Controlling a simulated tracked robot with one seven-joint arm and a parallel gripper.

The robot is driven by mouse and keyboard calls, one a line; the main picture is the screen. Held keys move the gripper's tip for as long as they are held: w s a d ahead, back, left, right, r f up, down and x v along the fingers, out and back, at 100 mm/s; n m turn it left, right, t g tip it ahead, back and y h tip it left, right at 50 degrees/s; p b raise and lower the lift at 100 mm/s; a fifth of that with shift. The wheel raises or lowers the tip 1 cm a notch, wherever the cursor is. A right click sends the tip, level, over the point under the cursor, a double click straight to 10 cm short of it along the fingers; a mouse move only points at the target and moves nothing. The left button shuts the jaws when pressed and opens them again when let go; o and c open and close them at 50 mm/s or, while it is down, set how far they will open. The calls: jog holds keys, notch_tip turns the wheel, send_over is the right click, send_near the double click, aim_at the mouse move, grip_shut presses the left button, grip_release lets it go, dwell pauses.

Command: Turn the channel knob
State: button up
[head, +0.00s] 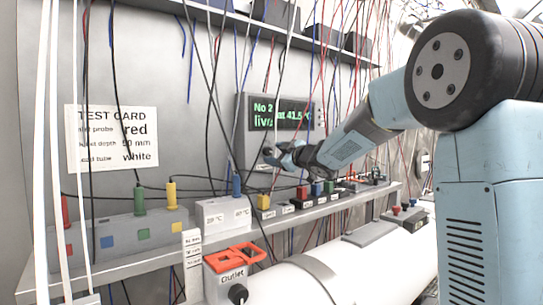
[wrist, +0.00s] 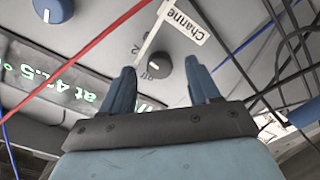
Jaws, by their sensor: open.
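The channel knob (wrist: 158,66) is a dark round knob with a white pointer line, in the wrist view. A white label (wrist: 184,22) reading "Channe…" is beside it, its end cut off. My gripper (head: 272,156) is open and faces the display unit (head: 243,130) on the back wall. In the wrist view the knob appears between my two blue fingers, with space on both sides. I cannot tell how far the fingertips are from it in depth. In the head view my gripper covers the knob's area.
A red wire (wrist: 85,58) and several dark wires (wrist: 280,70) cross near my fingers. Below are a shelf with coloured plugs (head: 264,201), a red-orange outlet clamp (head: 234,257) and a white pipe (head: 375,270).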

jog(key=v, duration=1.1)
jog(key=shift+s, duration=0.15)
jog(key=shift+d, duration=0.25)
